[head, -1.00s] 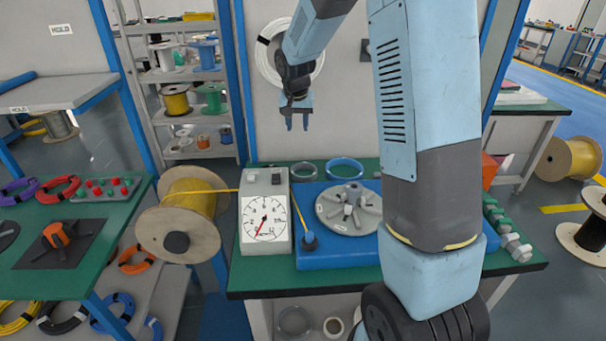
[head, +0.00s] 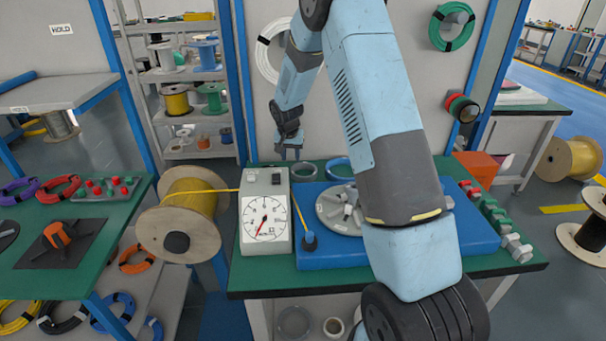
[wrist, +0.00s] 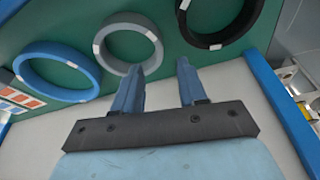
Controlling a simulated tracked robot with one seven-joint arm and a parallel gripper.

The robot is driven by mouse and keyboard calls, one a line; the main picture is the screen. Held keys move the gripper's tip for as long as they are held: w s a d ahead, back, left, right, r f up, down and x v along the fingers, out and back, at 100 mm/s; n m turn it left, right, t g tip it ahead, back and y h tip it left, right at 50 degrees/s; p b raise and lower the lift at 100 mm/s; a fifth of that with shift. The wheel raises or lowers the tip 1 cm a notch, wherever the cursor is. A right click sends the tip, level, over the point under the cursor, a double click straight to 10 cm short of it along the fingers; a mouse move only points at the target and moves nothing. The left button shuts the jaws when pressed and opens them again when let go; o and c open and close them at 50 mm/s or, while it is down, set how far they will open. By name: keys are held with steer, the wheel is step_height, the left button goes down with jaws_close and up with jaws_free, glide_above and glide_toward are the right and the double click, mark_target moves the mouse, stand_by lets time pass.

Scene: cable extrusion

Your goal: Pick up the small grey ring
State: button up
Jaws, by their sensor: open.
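The small grey ring (head: 305,181) lies flat at the back of the green table, behind the blue base, in the head view. In the wrist view the grey ring (wrist: 102,45) lies between a blue ring (wrist: 60,95) and a black ring (wrist: 218,40). My gripper (head: 289,157) is open and empty, fingers pointing down, over the table's back edge by the grey ring. In the wrist view my gripper (wrist: 160,67) has its left fingertip overlapping the grey ring's near right rim. I cannot tell whether they touch.
The white dial gauge box (head: 265,215) stands front left of the rings. The blue base (head: 330,255) with a grey disc (head: 333,212) fills the table's middle. A grey panel (head: 380,120) rises behind the table. The blue ring (head: 337,176) lies right of the grey one.

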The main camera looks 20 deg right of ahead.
mark_target(292, 167)
steer(key=shift+x, duration=3.4)
steer(key=shift+s, duration=0.15)
steer(key=shift+c, duration=0.2)
jaws_close()
